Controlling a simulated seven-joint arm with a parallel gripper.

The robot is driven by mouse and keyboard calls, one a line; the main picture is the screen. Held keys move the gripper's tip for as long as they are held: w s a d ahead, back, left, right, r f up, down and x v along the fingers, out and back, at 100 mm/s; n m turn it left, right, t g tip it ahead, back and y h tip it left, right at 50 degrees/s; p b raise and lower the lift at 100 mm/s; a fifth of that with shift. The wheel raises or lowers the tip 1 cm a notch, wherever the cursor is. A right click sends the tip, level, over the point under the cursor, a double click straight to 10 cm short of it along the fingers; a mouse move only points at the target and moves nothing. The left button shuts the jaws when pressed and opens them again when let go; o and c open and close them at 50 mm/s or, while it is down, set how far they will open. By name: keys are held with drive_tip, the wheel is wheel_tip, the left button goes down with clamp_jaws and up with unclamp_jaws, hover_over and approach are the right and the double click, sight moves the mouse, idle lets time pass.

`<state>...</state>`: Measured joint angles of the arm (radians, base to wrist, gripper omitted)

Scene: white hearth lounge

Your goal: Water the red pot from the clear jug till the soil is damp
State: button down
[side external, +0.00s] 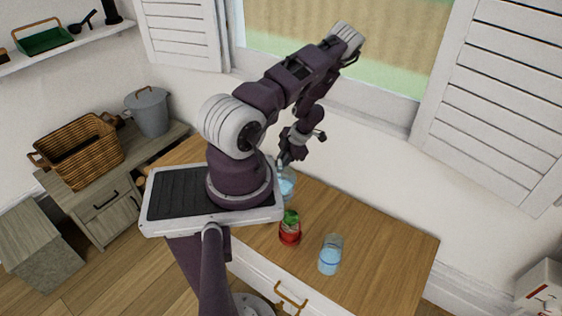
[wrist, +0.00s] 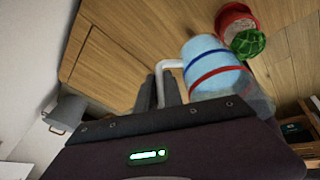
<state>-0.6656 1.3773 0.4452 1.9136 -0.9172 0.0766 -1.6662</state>
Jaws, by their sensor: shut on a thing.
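My gripper (side external: 292,158) is shut on the white handle of the clear jug (side external: 287,186), at the back of the wooden top beside my base. In the wrist view, the handle lies between the fingers of my gripper (wrist: 160,88). The jug (wrist: 211,66) holds pale blue water and has a blue and a red band. The red pot (side external: 290,234), with a green plant (side external: 291,217), stands in front of the jug. The pot (wrist: 234,17) appears just beyond the jug in the wrist view.
A second clear vessel of blue water (side external: 330,255) stands right of the pot. The wooden top (side external: 385,252) is bare farther right. A wall and window sill rise behind. A wicker basket (side external: 80,152) and grey bucket (side external: 148,112) stand on the left cabinet.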

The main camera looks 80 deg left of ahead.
drive_tip(key=shift+f+y, duration=0.6)
drive_tip(key=shift+f, duration=1.65)
drive_tip(key=shift+d+r+n+y, duration=0.25)
drive_tip(key=shift+r+y, duration=0.6)
drive_tip(key=shift+r, duration=0.35)
drive_tip(key=shift+d+r+n+y, duration=0.1)
drive_tip(key=shift+r+n+y, duration=0.15)
drive_tip(key=shift+r+y, duration=0.75)
drive_tip(key=r, duration=0.1)
drive_tip(key=d+r+n+y, duration=0.1)
drive_tip(key=r, duration=0.1)
drive_tip(key=d+r+y, duration=0.1)
drive_tip(key=shift+r+n+y, duration=0.25)
drive_tip(key=shift+n, duration=0.05)
